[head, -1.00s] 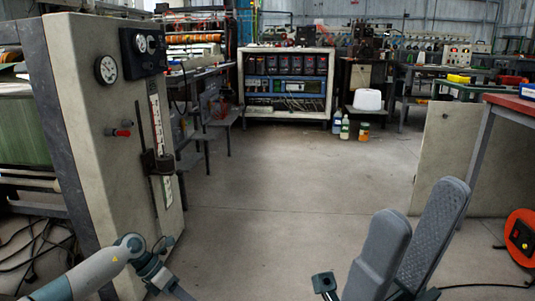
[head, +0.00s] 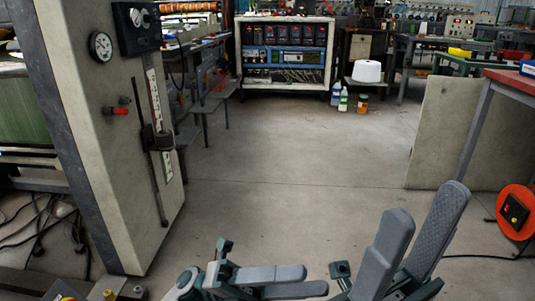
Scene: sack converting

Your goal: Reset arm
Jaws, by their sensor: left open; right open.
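My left gripper (head: 312,281) is low in the middle of the head view, its two grey fingers pointing right with a gap between them. It is open and empty. My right gripper (head: 426,208) is to the right of it, its two grey padded fingers pointing up and slightly right. It is open and empty. The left fingertips are close to the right gripper's base in the picture; I cannot tell how far apart they are in depth.
A beige machine cabinet (head: 88,150) with a gauge (head: 101,46) and a red knob (head: 119,111) stands at left. A beige panel (head: 445,130), a red-topped table (head: 510,79) and an orange cable reel (head: 516,212) are at right. The concrete floor (head: 290,165) between is clear.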

